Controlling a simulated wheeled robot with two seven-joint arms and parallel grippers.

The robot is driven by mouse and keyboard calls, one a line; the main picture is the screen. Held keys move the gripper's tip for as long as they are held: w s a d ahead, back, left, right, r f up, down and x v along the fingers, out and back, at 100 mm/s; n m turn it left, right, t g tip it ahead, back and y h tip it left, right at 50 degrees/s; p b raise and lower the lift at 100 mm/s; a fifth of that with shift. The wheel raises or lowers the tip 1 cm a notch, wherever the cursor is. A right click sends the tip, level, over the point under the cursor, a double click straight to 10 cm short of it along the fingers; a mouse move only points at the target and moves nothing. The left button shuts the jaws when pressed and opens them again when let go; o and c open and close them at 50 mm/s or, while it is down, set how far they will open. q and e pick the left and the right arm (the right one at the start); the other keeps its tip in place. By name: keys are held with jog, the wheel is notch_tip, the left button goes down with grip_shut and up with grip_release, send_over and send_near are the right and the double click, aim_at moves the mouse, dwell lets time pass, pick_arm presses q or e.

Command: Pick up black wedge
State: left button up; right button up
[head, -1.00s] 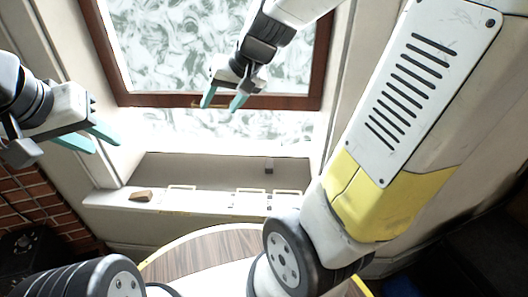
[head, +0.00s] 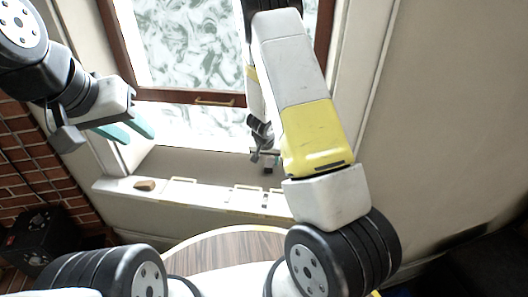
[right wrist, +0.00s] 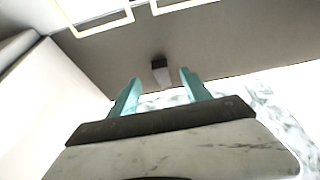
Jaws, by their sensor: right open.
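A small dark block, which looks like the black wedge (right wrist: 159,64), sits on the grey ledge in the right wrist view. It lies beyond and between the two teal fingertips of my right gripper (right wrist: 160,77), which is open with nothing held. In the head view the dark block (head: 268,170) is just below the right gripper (head: 262,153), partly hidden by it and the arm. Whether the fingers touch it I cannot tell. My left gripper (head: 140,139) is open and empty at the left, in front of the window frame.
A brown wedge-like piece (head: 145,185) lies on the left end of the white sill (head: 215,196). Pale rectangular frames (head: 181,181) are on the sill. A window (head: 190,45) stands behind. A round wooden table (head: 225,250) is in front, and a brick wall (head: 20,150) is at left.

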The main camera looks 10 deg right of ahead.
aim_at(268, 168)
jog(key=x, duration=0.7)
jog(key=shift+w+d, duration=0.1)
jog(key=shift+w, duration=0.05)
grip_shut()
